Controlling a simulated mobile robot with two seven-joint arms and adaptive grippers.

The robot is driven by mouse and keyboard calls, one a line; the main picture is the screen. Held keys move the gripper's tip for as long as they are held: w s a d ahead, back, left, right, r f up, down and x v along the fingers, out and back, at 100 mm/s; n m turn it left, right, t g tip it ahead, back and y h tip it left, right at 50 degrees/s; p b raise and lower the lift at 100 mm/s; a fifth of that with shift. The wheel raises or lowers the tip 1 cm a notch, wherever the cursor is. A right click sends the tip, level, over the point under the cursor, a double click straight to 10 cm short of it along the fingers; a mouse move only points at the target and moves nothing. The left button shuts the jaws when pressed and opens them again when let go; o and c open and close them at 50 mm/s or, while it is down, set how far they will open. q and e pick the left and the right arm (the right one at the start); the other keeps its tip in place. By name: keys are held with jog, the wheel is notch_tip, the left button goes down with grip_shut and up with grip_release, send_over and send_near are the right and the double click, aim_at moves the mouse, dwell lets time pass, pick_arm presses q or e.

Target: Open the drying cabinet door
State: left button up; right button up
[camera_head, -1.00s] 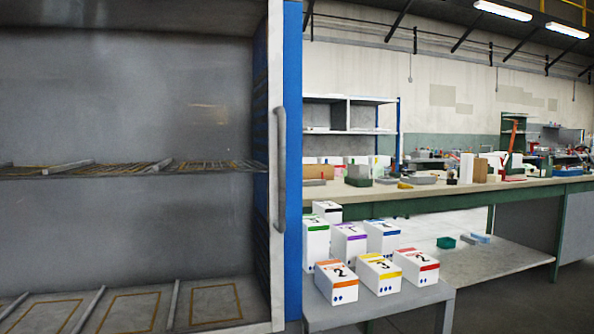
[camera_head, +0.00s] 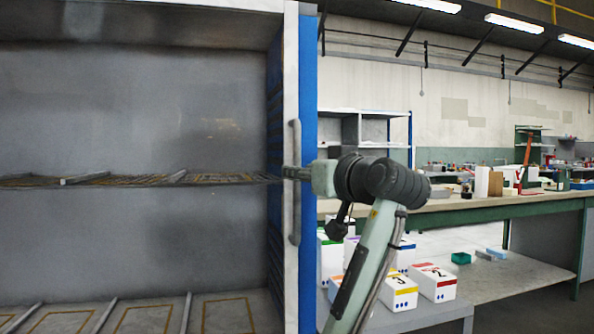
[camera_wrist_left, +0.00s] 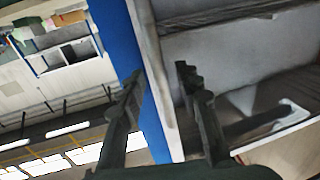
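The drying cabinet fills the left of the head view; its door (camera_head: 291,75) has a white upright edge beside a blue post (camera_head: 308,90) and looks shut. A grey vertical bar handle (camera_head: 295,225) sits on that edge. My left gripper (camera_head: 291,172) reaches the handle at mid-height from the right, hiding part of it. In the left wrist view the gripper (camera_wrist_left: 158,80) has its two dark fingers apart, with the door edge and grey handle bar (camera_wrist_left: 152,50) running between them. Contact with the handle cannot be told. My right gripper is not in view.
Several numbered white boxes (camera_head: 436,282) stand on a low grey table (camera_head: 430,308) right of the cabinet, partly behind my arm. A long workbench (camera_head: 470,212) with tools runs behind.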

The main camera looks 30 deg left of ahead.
pick_arm(q)
jog(key=shift+x, duration=1.3)
grip_shut()
